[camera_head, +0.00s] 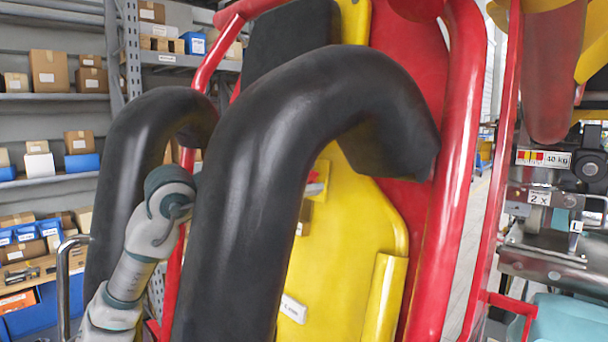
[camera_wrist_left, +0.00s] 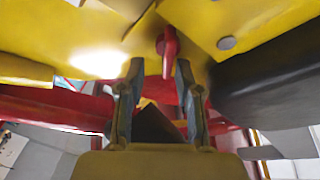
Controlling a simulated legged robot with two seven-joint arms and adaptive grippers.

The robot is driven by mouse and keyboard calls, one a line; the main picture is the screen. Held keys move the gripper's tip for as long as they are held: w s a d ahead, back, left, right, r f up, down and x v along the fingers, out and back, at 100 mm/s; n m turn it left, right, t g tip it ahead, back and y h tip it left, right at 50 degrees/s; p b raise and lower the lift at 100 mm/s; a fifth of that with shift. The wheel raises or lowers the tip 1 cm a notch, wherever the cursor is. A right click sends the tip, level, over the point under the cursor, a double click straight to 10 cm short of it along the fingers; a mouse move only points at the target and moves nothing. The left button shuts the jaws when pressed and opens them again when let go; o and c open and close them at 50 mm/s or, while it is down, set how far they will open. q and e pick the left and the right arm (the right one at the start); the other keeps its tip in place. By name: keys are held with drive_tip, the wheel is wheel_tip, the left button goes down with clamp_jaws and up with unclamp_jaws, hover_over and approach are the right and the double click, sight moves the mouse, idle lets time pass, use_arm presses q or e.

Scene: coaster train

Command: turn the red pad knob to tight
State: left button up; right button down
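In the left wrist view, a red knob (camera_wrist_left: 168,45) with a narrow grip hangs from a yellow panel (camera_wrist_left: 200,20). My left gripper (camera_wrist_left: 158,72) is open, with one finger on each side of the knob's lower end. I cannot tell whether either finger touches it. In the head view, my left arm comes in from the lower left and goes behind the thick black restraint (camera_head: 250,160), which hides the gripper. A small red part (camera_head: 315,188) shows on the yellow seat back; I cannot tell whether it is the knob. My right gripper is not in view.
Red tube frame (camera_head: 455,180) and a second black restraint arm (camera_head: 125,170) stand close around my left arm. Shelves with boxes (camera_head: 50,70) line the left. Machinery with a "40 kg" label (camera_head: 543,158) stands at the right.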

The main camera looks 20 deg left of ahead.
use_arm(q)
drive_tip(key=shift+w+a+f, duration=0.1)
drive_tip(key=shift+w+a, duration=0.05)
drive_tip(key=shift+a, duration=0.45)
drive_tip(key=shift+a+f, duration=0.1)
drive_tip(key=shift+a, duration=0.5)
clamp_jaws()
drive_tip(key=m+g+p, duration=0.1)
drive_tip(key=m+p, duration=0.1)
drive_tip(key=m+g+p, duration=0.1)
drive_tip(key=m+p, duration=0.1)
drive_tip(key=m, duration=0.1)
drive_tip(key=m+p, duration=0.1)
drive_tip(key=m, duration=0.2)
drive_tip(key=shift+d+g+p, duration=0.35)
drive_tip(key=shift+g+p, duration=0.05)
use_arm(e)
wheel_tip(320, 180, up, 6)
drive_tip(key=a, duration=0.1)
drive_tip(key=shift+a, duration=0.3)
use_arm(q)
drive_tip(key=shift+f, duration=0.15)
